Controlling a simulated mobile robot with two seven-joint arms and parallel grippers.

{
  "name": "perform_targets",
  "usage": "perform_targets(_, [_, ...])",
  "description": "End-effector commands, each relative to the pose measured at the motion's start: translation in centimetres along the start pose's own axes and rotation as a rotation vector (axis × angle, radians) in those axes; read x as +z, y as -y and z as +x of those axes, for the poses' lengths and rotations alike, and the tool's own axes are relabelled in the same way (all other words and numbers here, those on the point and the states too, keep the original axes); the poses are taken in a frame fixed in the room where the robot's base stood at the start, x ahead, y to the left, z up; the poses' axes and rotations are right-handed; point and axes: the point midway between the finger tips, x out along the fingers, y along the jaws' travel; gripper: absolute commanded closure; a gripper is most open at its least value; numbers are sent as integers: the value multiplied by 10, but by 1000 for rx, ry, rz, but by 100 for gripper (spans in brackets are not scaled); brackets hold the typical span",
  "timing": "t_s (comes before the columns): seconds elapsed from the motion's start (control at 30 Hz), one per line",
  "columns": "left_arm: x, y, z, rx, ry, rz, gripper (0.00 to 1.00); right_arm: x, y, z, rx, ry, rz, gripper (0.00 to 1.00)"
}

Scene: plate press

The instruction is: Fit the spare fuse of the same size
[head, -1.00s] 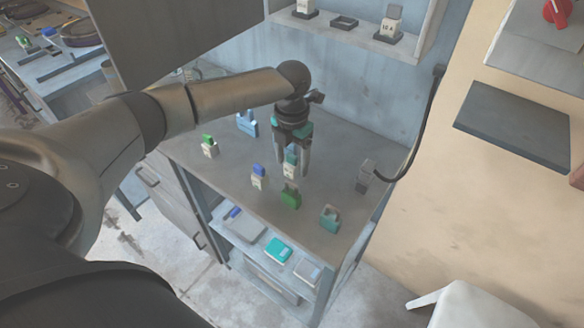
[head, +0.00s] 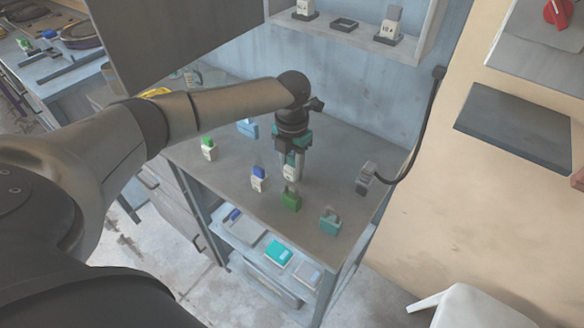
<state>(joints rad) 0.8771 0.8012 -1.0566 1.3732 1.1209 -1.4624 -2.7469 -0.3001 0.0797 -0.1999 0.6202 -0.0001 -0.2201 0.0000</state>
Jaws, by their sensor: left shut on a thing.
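My left gripper (head: 291,160) points down over the workbench, shut on the top of a small white fuse (head: 290,174). The fingers hide most of its top. I cannot tell whether the fuse still touches the bench. A white fuse with a blue top (head: 258,178) stands to the left, and one with a green top (head: 208,148) stands farther left. On the wall shelf stand two labelled white fuse-like pieces, one at the left (head: 305,9) and one at the right (head: 389,24), with a dark empty frame (head: 343,24) between them. My right gripper is not in view.
A green padlock-like piece (head: 291,200) and a teal one (head: 329,221) stand near the bench's front; a blue one (head: 247,128) stands behind. A grey block (head: 366,178) with a black cable (head: 424,130) is at the right. The bench (head: 235,205) has free room between them.

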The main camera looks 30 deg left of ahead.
Motion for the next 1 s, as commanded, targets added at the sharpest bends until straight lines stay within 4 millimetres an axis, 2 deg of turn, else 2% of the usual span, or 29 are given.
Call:
perform_targets(0.43, [0,0,-1,0,1,0,100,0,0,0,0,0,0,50])
perform_targets(0.63, [1,-1,-13,0,2,-1,100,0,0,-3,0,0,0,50])
perform_targets(0.77, [1,-1,-34,1,4,-1,100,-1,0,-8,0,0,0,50])
perform_targets(1.0, [1,0,-103,0,6,0,100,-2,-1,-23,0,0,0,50])
